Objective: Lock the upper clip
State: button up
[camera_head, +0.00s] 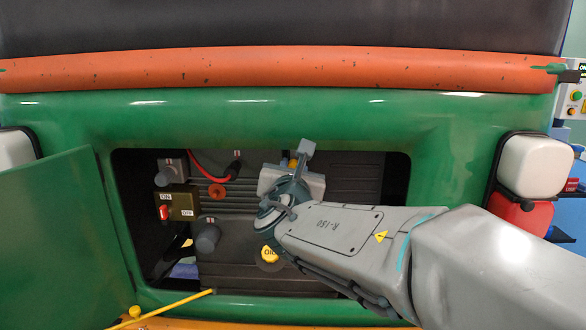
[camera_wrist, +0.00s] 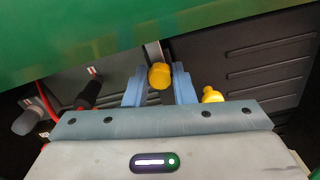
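My gripper (camera_head: 300,157) reaches into the engine bay in the head view, in front of its upper middle. In the wrist view the two blue fingers (camera_wrist: 160,88) are apart, with a yellow knob (camera_wrist: 160,76) between their tips. This knob looks like the end of the upper clip; it also shows as a small yellow-orange patch beside the fingers in the head view (camera_head: 292,163). Whether the fingers touch it cannot be told. A second yellow knob (camera_wrist: 210,95) sits right of the fingers in the wrist view. The clip's body is mostly hidden by my gripper.
The green body (camera_head: 240,120) frames the bay, with an open green door (camera_head: 65,230) at left. Inside are a switch box (camera_head: 182,203), a black plug (camera_head: 233,170) on a red cable, and a yellow oil cap (camera_head: 269,253). A yellow rod (camera_head: 175,304) crosses the lower left.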

grip_shut()
jog(key=shift+f+b, duration=0.1)
jog(key=shift+b, duration=0.35)
jog(key=shift+m+b, duration=9)
jog(key=shift+b, duration=1.8)
